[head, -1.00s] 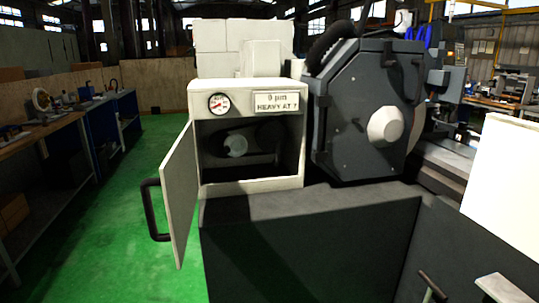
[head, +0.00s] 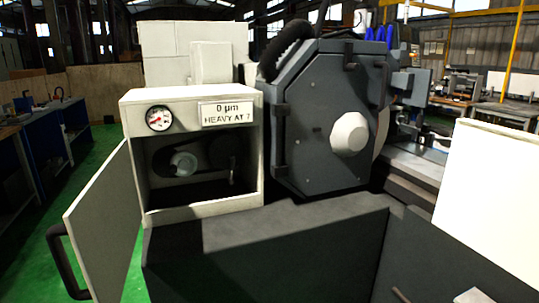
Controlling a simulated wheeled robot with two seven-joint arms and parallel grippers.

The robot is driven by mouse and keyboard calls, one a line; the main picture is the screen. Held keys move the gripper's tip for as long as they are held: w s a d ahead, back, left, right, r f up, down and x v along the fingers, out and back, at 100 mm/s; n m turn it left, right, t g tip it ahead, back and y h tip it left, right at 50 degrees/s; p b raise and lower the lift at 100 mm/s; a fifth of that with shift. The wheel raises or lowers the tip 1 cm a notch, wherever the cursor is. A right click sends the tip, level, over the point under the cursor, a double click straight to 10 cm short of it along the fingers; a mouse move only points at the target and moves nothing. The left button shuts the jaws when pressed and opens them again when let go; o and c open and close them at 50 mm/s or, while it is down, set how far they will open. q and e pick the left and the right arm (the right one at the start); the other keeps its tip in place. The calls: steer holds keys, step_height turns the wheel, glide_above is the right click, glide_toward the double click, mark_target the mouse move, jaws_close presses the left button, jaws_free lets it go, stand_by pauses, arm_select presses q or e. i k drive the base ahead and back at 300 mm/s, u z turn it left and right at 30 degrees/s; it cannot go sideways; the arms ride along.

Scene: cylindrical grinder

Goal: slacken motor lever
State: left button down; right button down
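The white cabinet (head: 192,211) of the grinder stands open, its door (head: 100,225) swung out to the left with a dark bar handle (head: 66,262). Inside the dark cabinet is a round pale pulley (head: 183,163) with a dark belt around it. A small thin upright piece (head: 232,174) stands to its right inside; I cannot tell whether it is the motor lever. Neither of my grippers is in view.
A dial gauge (head: 158,118) and a sign (head: 226,114) reading "0 µm HEAVY AT 7" are on the cabinet front. The dark wheel guard (head: 318,120) stands to the right. A dark machine base (head: 270,250) lies in front. Green floor shows at left.

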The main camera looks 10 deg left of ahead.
mark_target(231, 159)
steer(key=i, duration=1.2)
steer(key=u, duration=0.4)
